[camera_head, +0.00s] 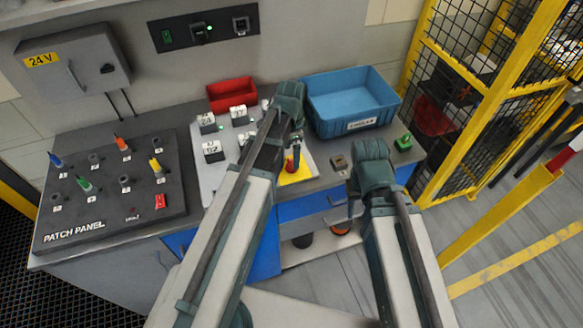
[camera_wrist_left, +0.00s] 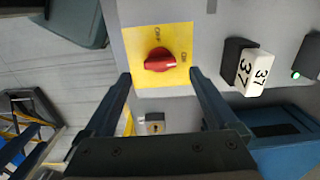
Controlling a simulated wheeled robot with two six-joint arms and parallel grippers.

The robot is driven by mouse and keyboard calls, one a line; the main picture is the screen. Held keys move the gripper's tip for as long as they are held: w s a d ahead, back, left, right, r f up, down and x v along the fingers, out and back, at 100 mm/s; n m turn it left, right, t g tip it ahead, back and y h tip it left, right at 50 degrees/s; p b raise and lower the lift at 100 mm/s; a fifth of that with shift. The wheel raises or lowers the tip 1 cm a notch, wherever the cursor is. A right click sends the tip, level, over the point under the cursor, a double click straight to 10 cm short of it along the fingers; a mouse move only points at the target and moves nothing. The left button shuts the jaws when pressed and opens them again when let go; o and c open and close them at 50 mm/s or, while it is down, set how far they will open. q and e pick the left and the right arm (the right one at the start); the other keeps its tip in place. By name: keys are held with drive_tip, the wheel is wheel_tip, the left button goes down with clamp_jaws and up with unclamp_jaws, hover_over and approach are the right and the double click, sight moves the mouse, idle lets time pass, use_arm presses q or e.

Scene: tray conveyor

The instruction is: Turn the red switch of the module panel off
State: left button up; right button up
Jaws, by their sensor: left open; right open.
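The red switch (camera_wrist_left: 160,60) is a rotary knob on a yellow square plate (camera_wrist_left: 142,38) in the left wrist view. Its bar lies nearly across the picture. One label is above it and one to its right, too small to read surely. My left gripper (camera_wrist_left: 160,74) is open, with one fingertip on each side of the knob and a gap to both. In the head view my left gripper (camera_head: 295,156) points down over the yellow plate (camera_head: 297,177) on the light grey module panel (camera_head: 207,182). My right gripper (camera_head: 352,203) is open and empty at the bench's front edge.
Modules with white number tags (camera_head: 213,151) stand left of the switch. A red bin (camera_head: 230,94) and a blue bin (camera_head: 352,98) are behind. The patch panel (camera_head: 115,190) lies at left. A green button box (camera_head: 404,142) and yellow cage (camera_head: 462,120) are at right.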

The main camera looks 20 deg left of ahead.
sight(291, 166)
use_arm(q)
wheel_tip(291, 166, down, 4)
drive_tip(key=b, duration=0.3)
drive_tip(key=shift+f, duration=0.25)
drive_tip(key=c, duration=1.4)
drive_tip(key=shift+o, duration=0.2)
